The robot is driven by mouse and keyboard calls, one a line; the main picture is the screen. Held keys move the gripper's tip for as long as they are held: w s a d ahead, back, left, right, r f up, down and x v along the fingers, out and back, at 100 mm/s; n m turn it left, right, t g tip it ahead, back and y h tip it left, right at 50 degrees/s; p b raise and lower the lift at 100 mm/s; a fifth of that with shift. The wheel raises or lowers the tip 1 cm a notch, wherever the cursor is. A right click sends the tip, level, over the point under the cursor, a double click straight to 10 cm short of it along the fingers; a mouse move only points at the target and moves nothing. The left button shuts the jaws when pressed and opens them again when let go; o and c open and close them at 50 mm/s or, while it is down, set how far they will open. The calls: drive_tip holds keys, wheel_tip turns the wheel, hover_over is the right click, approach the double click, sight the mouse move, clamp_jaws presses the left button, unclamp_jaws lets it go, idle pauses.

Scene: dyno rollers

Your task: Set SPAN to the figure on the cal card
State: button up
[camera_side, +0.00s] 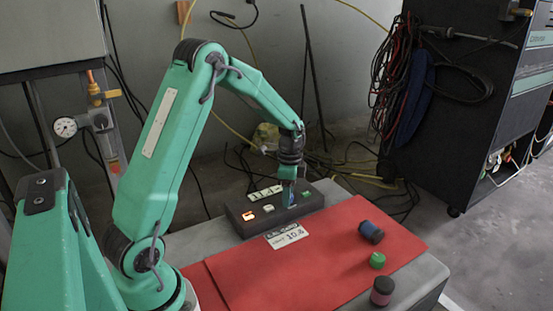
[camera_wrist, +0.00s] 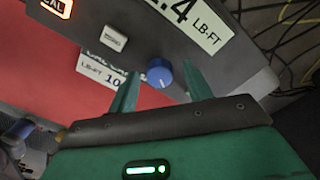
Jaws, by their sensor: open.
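A dark control box (camera_side: 240,226) stands on the bench. Its blue knob (camera_wrist: 158,76) shows a pale pointer mark in the wrist view. My gripper (camera_wrist: 161,69) is open, its green fingers on either side of the knob with gaps visible. In the side view my gripper (camera_side: 289,197) is down at the box and mostly hides the knob. The display (camera_wrist: 192,20) ends in ".4 LB-FT"; its leading part is cut off. The white cal card (camera_side: 287,237) lies in front of the box. It starts with "10."; I cannot surely read its last digit.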

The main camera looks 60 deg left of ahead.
drive_tip(key=c, duration=1)
drive_tip(key=shift+n, duration=0.4)
drive_tip(key=n, duration=0.2)
drive_tip(key=shift+n, duration=0.4)
drive_tip(key=n, duration=0.3)
drive_tip(key=shift+a+n, duration=0.1)
drive_tip(key=shift+n, duration=0.2)
drive_tip(key=n, duration=0.3)
drive_tip(key=shift+n, duration=0.3)
drive_tip(key=n, duration=0.4)
drive_tip(key=shift+a+t, duration=0.1)
drive_tip(key=shift+t, duration=0.2)
